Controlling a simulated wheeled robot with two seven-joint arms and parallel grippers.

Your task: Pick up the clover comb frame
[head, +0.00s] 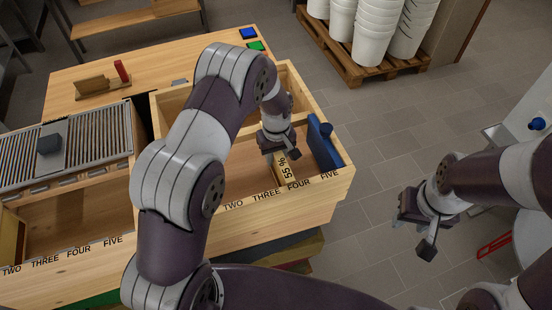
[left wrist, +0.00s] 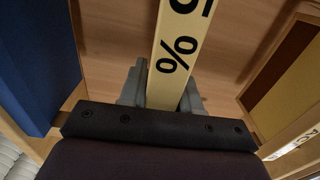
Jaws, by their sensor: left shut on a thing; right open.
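A pale yellow bar marked "55 %" (head: 285,174) lies lengthwise inside the right wooden box (head: 240,208), near the slot labels FOUR and FIVE. My left gripper (head: 279,147) reaches down into this box from above and is shut on the bar. In the left wrist view the bar (left wrist: 181,50) runs up between the two grey fingers (left wrist: 160,88). I cannot read a clover mark on it, and its lower part is hidden. My right gripper (head: 420,220) is open and empty, over the floor to the right of the box.
A blue panel (head: 325,145) stands in the box just right of the bar. A left box with a slatted grid (head: 88,138), a red-handled tool (head: 122,71) and blue and green pads (head: 248,33) are on the bench. White buckets (head: 370,30) stand on a pallet.

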